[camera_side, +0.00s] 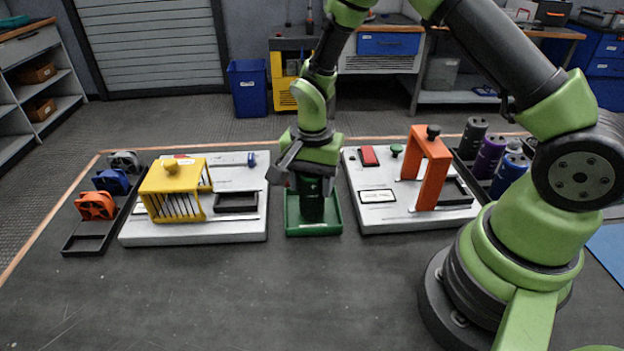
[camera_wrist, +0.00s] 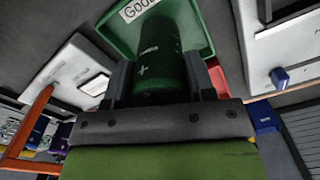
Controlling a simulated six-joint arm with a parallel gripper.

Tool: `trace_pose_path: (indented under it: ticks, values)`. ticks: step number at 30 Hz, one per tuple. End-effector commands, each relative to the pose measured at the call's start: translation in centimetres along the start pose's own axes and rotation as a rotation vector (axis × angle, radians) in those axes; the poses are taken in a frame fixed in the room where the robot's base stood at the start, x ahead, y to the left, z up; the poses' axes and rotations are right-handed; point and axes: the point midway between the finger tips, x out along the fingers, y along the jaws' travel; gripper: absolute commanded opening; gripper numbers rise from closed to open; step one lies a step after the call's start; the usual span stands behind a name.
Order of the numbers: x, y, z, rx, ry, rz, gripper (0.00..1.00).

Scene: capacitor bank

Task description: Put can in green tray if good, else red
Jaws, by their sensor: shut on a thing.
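A dark green can (camera_side: 312,208) stands upright inside the outline of the green tray (camera_side: 313,231). I cannot tell whether its base touches the tray floor. My gripper (camera_side: 308,182) is over the tray, shut on the can's upper part. In the wrist view, the can (camera_wrist: 160,52) sits between my two dark fingers (camera_wrist: 160,85), with a plus mark on its side. The green tray (camera_wrist: 118,32) there bears a "GOOD" label (camera_wrist: 138,8).
Right of the tray is a white tester with an orange arch (camera_side: 431,170) and a lit display (camera_side: 377,196), its text too small to read. A yellow cage (camera_side: 175,190) is on the left board. Several cans (camera_side: 490,155) stand at the right. The front floor is clear.

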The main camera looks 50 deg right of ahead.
Motion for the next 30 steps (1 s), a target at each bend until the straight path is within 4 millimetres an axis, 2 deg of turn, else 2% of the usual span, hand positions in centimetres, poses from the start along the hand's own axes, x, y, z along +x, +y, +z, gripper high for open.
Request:
trace_pose_path:
  ticks: [8,9,12,23,26,30]
  values:
    - [0.2,0.0,0.0,0.0,0.0,0.0,0.18]
    - [0.3,0.0,0.0,0.0,0.0,0.001,0.52]
    - [0.2,0.0,0.0,0.0,0.0,0.0,0.75]
    - [-0.3,-0.1,0.0,0.0,0.001,-0.003,0.75]
    - [-1.7,-0.1,-0.1,0.001,0.002,-0.006,0.75]
    - [-4.8,-0.2,-0.1,0.001,0.003,-0.008,0.75]
